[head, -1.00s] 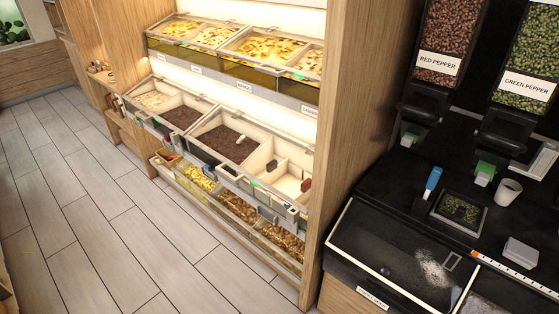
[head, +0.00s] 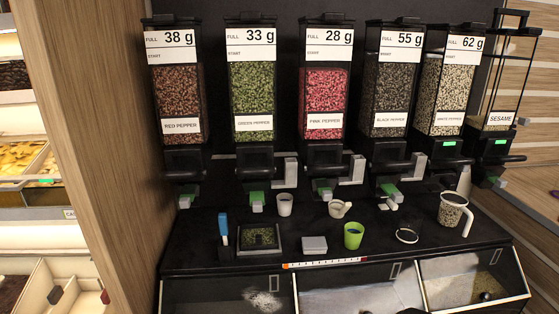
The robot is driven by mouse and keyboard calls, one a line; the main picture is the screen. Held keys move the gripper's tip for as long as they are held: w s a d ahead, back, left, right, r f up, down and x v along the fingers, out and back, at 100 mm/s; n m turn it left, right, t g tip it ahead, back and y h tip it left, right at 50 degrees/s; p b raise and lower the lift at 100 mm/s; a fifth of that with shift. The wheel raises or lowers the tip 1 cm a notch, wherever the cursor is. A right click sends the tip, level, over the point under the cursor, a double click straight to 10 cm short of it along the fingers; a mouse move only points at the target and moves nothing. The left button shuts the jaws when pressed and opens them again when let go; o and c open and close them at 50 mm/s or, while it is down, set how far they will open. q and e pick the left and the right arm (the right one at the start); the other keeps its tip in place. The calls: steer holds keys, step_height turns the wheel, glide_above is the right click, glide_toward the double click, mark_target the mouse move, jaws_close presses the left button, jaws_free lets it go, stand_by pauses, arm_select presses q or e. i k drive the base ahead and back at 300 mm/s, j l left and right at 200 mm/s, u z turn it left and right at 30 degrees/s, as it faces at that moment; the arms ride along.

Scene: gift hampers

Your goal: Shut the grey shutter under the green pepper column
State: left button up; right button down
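The green pepper column (head: 253,90) is a clear upright hopper of green peppercorns with a "33 g" label, second from the left. A black dispenser body (head: 254,165) is below it. A pale grey plate (head: 290,171), which looks like the shutter, stands out to the right of that body. A green-and-white outlet piece (head: 257,201) hangs below. Whether the passage is open or shut cannot be made out. No gripper is in the head view.
Red (head: 176,95), pink (head: 324,95) and black pepper (head: 389,90) columns stand alongside. Below are a white cup (head: 285,204), a tray of green bits (head: 260,252), a blue-handled tool (head: 224,229), a grey block (head: 314,244) and a green cup (head: 353,235). A wooden panel (head: 100,120) bounds the left.

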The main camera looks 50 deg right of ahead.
mark_target(257, 207)
steer(key=z, duration=1.45)
